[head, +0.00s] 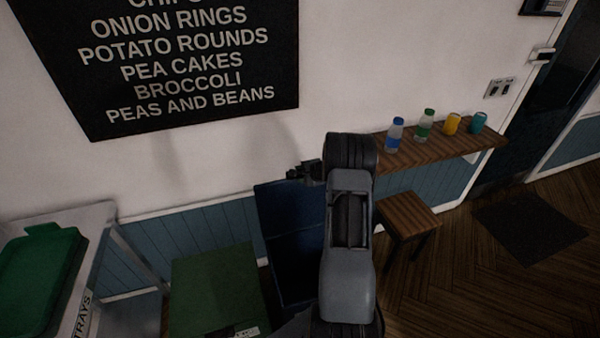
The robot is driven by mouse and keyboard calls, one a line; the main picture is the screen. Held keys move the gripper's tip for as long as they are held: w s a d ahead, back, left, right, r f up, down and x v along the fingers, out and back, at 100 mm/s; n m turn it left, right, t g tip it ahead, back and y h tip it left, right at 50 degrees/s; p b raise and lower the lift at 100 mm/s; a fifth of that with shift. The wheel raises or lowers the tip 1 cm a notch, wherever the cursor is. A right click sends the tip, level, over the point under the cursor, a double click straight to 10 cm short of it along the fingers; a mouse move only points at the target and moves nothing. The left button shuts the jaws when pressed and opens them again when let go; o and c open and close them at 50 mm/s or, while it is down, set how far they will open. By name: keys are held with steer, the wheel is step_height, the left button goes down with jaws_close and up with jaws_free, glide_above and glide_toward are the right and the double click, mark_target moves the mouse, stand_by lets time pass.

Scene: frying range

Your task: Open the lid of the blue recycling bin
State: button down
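The blue recycling bin (293,275) stands near the wall, right of a green bin, and is partly hidden behind my arm. Its dark blue lid (285,213) appears raised, standing steeply up in front of the wall panelling. The bin's opening looks dark below it. My gripper (302,173) is small and dark in this view, at the top edge of the raised lid. I cannot tell whether it touches the lid, or whether its fingers are apart.
The green bin (212,285) has a flat closed top. A metal counter (95,222) with a green tray (42,265) is at left. A wooden stool (408,211) and a wall shelf (440,148) with bottles and cups are at right.

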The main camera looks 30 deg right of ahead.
steer(key=shift+s+a+f, duration=0.25)
steer(key=shift+f, duration=0.35)
steer(key=c, duration=1)
jaws_free()
steer(key=shift+c, duration=0.2)
steer(key=shift+w, duration=0.15)
steer(key=shift+r, duration=0.1)
steer(key=shift+s+d+r, duration=0.15)
steer(key=shift+s, duration=0.05)
steer(key=v, duration=1.3)
steer(key=shift+r, duration=0.2)
steer(key=shift+d, duration=0.15)
